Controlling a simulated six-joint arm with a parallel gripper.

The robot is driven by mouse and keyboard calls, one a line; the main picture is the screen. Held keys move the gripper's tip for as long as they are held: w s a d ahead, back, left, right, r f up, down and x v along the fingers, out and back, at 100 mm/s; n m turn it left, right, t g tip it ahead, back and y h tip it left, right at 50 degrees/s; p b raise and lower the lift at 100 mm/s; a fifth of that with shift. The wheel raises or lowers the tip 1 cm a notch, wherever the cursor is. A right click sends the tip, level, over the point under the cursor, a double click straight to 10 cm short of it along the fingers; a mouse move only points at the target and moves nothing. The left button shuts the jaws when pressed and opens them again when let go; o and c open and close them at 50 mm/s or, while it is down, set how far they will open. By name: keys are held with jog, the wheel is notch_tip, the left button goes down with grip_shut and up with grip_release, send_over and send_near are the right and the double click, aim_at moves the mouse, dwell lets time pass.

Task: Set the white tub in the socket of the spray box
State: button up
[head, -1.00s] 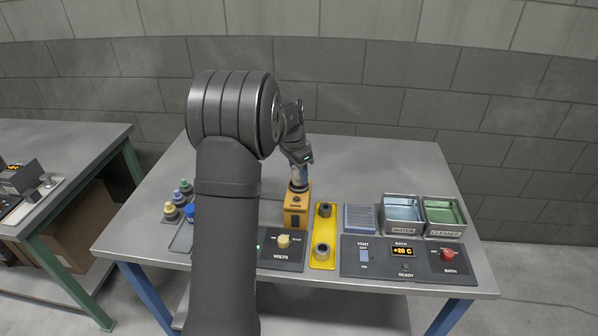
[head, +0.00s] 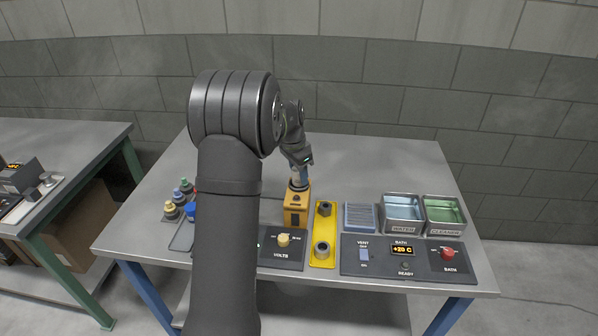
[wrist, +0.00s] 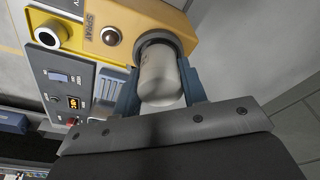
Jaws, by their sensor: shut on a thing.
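The yellow spray box (head: 296,212) stands at the middle of the bench, below my gripper (head: 299,180). In the wrist view the spray box (wrist: 95,22) shows its lettering and a round button beside a dark ring-shaped socket (wrist: 150,38). The white tub (wrist: 160,78) is between the two blue-grey fingers of my gripper (wrist: 157,84), which is shut on it. The tub's far end is at the socket and lies inside the ring's outline. How deep it sits is hidden. The tub is hard to make out in the head view.
A blue ribbed block (head: 360,217), water tray (head: 402,228) and cleaner tray (head: 443,229) stand further right. Control panels line the front edge. Small bottles (head: 181,198) are left. The rear bench is clear.

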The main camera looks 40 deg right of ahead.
jog(key=shift+f, duration=0.45)
jog(key=o, duration=1.6)
jog(key=shift+r, duration=3.5)
jog(key=shift+f, duration=3.15)
jog(key=shift+r, duration=0.1)
